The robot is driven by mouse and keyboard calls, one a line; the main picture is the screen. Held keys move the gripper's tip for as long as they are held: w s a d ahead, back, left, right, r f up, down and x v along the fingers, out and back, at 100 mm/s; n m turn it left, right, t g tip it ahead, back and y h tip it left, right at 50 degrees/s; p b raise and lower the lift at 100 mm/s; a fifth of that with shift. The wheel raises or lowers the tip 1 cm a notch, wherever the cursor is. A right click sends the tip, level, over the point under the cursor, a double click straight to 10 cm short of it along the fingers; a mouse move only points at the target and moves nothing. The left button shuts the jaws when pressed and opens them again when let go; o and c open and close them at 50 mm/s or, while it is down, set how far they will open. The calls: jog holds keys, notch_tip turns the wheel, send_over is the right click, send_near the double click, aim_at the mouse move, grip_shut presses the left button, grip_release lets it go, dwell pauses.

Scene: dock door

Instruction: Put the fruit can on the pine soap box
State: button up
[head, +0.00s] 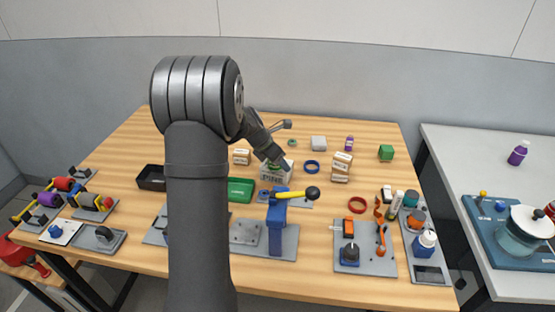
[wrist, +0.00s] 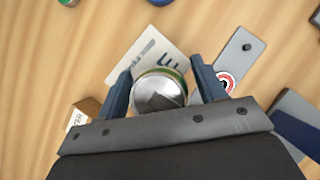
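The fruit can shows in the wrist view (wrist: 158,92) with a silver lid and a green and yellow rim. My gripper (wrist: 160,85) has one finger on each side of it, and the fingers look closed against it. The white pine soap box (wrist: 148,55) with dark lettering lies beneath and behind the can. In the head view the soap box (head: 268,176) stands mid-table, with my gripper (head: 283,163) just above it. The can is largely hidden there. I cannot tell whether the can touches the box top.
Small cartons (head: 241,157) stand left of the soap box, and stacked ones (head: 341,168) to the right. A green tray (head: 241,190) and a blue stand with a yellow lever (head: 277,225) are in front.

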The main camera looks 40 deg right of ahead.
jog(key=shift+r, duration=0.15)
jog(key=v, duration=1.2)
jog(key=x, duration=1.2)
jog(key=shift+f, duration=0.35)
notch_tip(320, 180, up, 3)
jog(key=shift+f, duration=0.1)
jog(key=shift+r, duration=0.6)
jog(key=shift+f, duration=0.1)
